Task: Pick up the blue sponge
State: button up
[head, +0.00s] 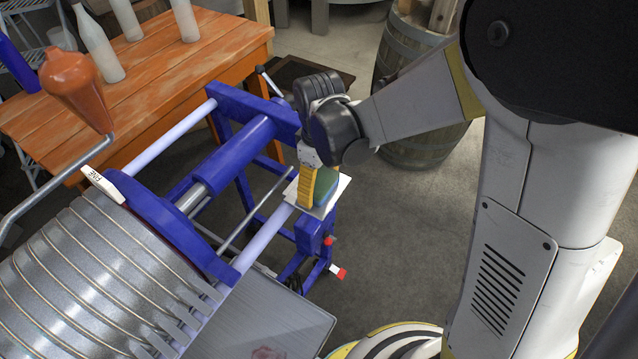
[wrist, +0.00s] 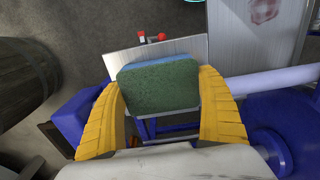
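The blue sponge (head: 327,184) has a green face and a blue edge. It sits on a pale metal plate (head: 340,190) at the end of the blue press frame. My gripper (head: 312,190) reaches down over it with yellow fingers. In the wrist view the sponge (wrist: 160,86) lies between the two fingers of my gripper (wrist: 158,82), one along each side. I see no clear gap on either side, but cannot tell whether the fingers press on it. In the wrist view the plate (wrist: 190,48) shows behind and below the sponge.
A silver ribbed cylinder (head: 90,275) fills the lower left. An orange table (head: 150,75) with pale bottles stands at the upper left, and an orange funnel-like object (head: 75,88) is in front of it. A barrel (head: 425,145) stands behind my arm. Open floor lies right of the press.

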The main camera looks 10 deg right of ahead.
aim_at(324, 180)
jog(key=shift+c, duration=0.3)
jog(key=shift+r, duration=0.5)
jog(key=r+p, duration=0.1)
jog(key=r, duration=0.1)
jog(key=d+r+p, duration=0.1)
jog(key=r, duration=0.1)
jog(key=s+d+r+p, duration=0.1)
jog(key=d+r+p, duration=0.2)
jog(key=d+r, duration=0.3)
jog(key=d, duration=0.4)
jog(key=shift+s+d, duration=0.25)
jog(key=shift+s, duration=0.15)
jog(key=shift+c, duration=1.4)
